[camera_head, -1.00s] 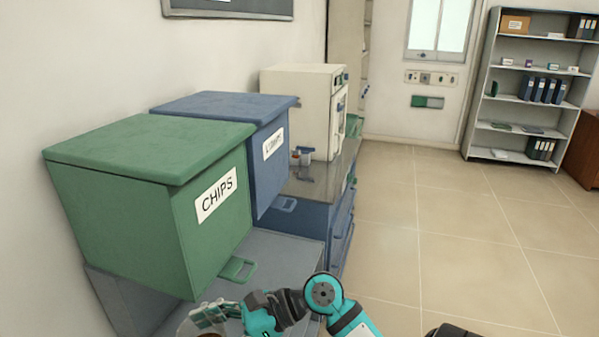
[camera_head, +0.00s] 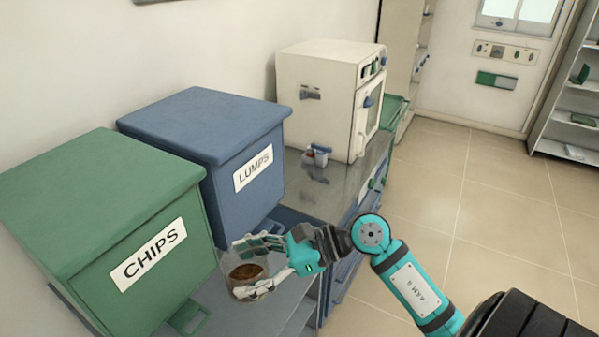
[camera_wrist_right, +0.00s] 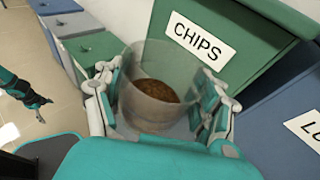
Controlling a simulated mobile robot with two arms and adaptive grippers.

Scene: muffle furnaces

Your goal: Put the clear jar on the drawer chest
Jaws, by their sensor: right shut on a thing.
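The clear jar (camera_head: 246,272) is see-through with brown grains in its lower part. My right gripper (camera_head: 262,268) is shut around its sides, and the jar looks upright. In the right wrist view the jar (camera_wrist_right: 158,92) sits between the fingers. In the head view it is in front of the bins, over a grey top; I cannot tell if it touches. A blue drawer chest (camera_head: 345,268) with a shiny grey top stands beyond it. My left gripper (camera_wrist_right: 36,99) shows small at the left of the right wrist view; its jaws are unclear.
A green CHIPS bin (camera_head: 110,210) and a blue LUMPS bin (camera_head: 215,150) stand along the wall. A white furnace (camera_head: 325,95) stands on the chest's far part, with small items (camera_head: 318,154) before it. Open floor (camera_head: 470,220) lies to the right.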

